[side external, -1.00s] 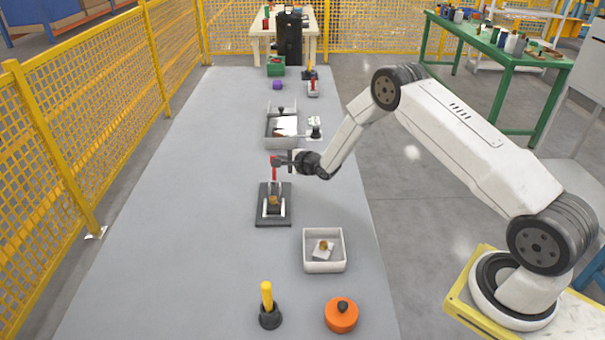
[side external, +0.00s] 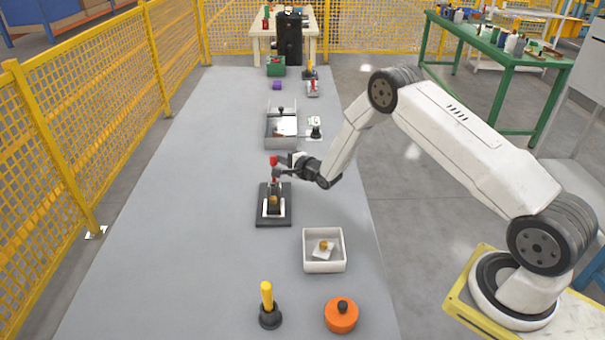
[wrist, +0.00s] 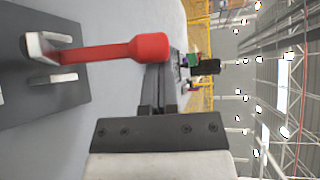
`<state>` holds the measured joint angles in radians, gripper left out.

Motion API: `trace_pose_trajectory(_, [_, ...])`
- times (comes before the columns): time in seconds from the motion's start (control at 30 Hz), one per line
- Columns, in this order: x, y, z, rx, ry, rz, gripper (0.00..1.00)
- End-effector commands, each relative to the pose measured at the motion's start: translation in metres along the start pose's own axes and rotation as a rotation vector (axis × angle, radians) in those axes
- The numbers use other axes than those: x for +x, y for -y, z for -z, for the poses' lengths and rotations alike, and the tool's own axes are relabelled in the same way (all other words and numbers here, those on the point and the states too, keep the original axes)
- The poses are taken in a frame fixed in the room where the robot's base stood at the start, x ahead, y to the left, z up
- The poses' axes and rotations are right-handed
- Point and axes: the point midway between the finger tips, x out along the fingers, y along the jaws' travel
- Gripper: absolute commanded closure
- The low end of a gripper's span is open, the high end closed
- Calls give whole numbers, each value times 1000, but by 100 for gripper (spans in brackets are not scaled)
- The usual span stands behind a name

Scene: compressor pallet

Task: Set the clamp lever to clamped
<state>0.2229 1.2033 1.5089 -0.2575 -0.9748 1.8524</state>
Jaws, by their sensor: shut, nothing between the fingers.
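The clamp (side external: 273,213) has a dark base plate and pale brackets and stands on the grey table. Its red-tipped lever (side external: 274,161) points upward from the base in the side view. In the wrist view the red lever (wrist: 125,49) reaches from the pale bracket (wrist: 46,46) towards the middle of the picture. My gripper (side external: 281,173) is at the lever, close to its upper part. In the wrist view my gripper's fingers (wrist: 157,110) are shut, with the lever beside them and not between them. Whether they touch the lever I cannot tell.
A white open box (side external: 308,266) with a small part stands in front of the clamp. A yellow-handled peg (side external: 267,300) and an orange round part (side external: 341,316) are nearer the front. A grey tray (side external: 268,138) stands behind. The table's left side is clear.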

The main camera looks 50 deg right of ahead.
Motion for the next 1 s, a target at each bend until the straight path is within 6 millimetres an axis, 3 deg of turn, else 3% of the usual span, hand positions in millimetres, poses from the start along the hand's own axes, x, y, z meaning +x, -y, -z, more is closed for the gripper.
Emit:
trace_pose_trajectory(0.63, [-32,-6,-32,-376,3,391,100])
trace_pose_trajectory(1.0, [-43,-13,-42,-369,2,384,100])
